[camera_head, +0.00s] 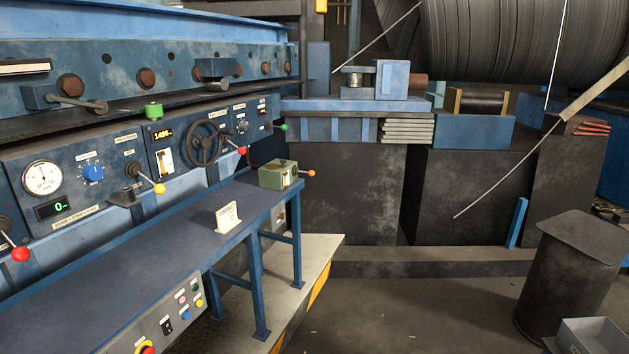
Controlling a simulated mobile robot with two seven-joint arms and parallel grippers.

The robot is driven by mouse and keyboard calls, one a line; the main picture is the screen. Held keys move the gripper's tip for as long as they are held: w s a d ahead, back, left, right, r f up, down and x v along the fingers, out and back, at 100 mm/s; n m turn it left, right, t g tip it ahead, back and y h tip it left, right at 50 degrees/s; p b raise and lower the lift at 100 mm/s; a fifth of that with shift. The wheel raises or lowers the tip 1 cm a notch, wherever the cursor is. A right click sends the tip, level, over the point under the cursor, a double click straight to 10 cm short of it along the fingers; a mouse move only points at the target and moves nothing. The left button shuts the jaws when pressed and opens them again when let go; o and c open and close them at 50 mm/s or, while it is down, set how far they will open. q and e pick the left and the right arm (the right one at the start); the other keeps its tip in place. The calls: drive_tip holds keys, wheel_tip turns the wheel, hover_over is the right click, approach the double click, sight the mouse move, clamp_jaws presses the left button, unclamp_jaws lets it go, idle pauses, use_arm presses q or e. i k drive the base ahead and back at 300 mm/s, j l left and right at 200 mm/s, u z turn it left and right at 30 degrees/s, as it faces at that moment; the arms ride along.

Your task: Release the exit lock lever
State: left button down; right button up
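Several ball-ended levers show on the blue machine; their labels are too small to read, so I cannot tell which is the exit lock lever. A red-knobbed lever (20,254) is at the far left, and a yellow-knobbed lever (158,188) slants down from the panel. A smaller red-knobbed lever (242,150) is by the black handwheel (204,144). A green-knobbed lever (282,127) is at the panel's right end. An orange-knobbed lever (311,173) sticks out right from a green box (278,174) on the bench end. Neither gripper is in view.
The blue bench (130,240) runs along the panel, with a small white sign (228,217) on it. A platform with a yellow-black edge (318,285) lies below. A dark drum (570,275) and a grey bin (590,335) stand at right. The floor between is clear.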

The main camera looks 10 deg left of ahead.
sight(241, 151)
drive_tip(key=i+u, duration=0.1)
drive_tip(key=i, duration=0.4)
drive_tip(key=i+l, duration=0.15)
drive_tip(key=i, duration=0.35)
drive_tip(key=i+l+u, duration=0.15)
drive_tip(key=i, duration=0.35)
drive_tip(key=i+u, duration=0.65)
drive_tip(key=i, duration=0.1)
